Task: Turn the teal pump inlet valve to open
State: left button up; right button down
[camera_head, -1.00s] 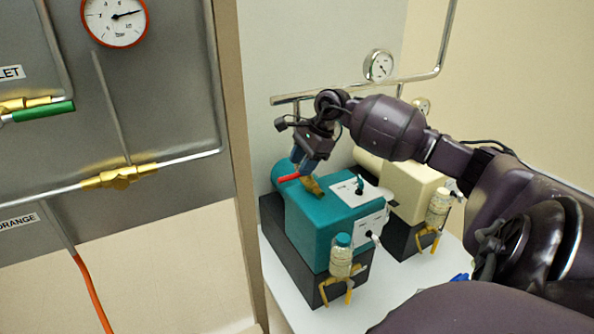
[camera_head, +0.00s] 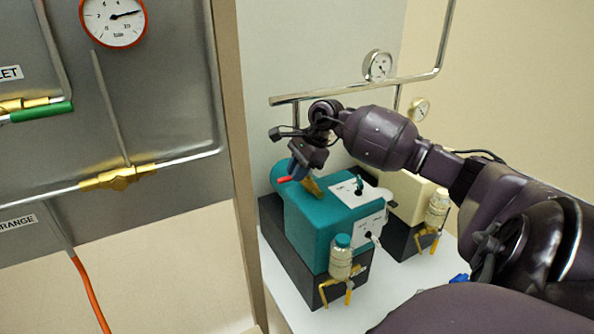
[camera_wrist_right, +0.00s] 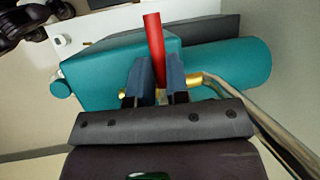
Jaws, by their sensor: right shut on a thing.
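The teal pump (camera_head: 335,222) stands on a dark base on a white surface, and it fills the upper part of the right wrist view (camera_wrist_right: 110,82). A red valve handle (camera_wrist_right: 154,45) stands between the fingers of my right gripper (camera_wrist_right: 158,85), which is shut on it. Brass fittings (camera_wrist_right: 194,80) show beside the fingers. In the head view the red handle's tip (camera_head: 284,179) sticks out to the left of my right gripper (camera_head: 298,174), above the pump's back end. The handle's lower part is hidden by the gripper. My left gripper is not in view.
A cream pump (camera_head: 409,196) stands right of the teal one. Glass bottles on yellow clamps (camera_head: 340,262) hang at the pump fronts. A steel pipe with a gauge (camera_head: 377,66) runs behind. A grey panel (camera_head: 150,100) with a green-handled valve (camera_head: 41,112) is at left.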

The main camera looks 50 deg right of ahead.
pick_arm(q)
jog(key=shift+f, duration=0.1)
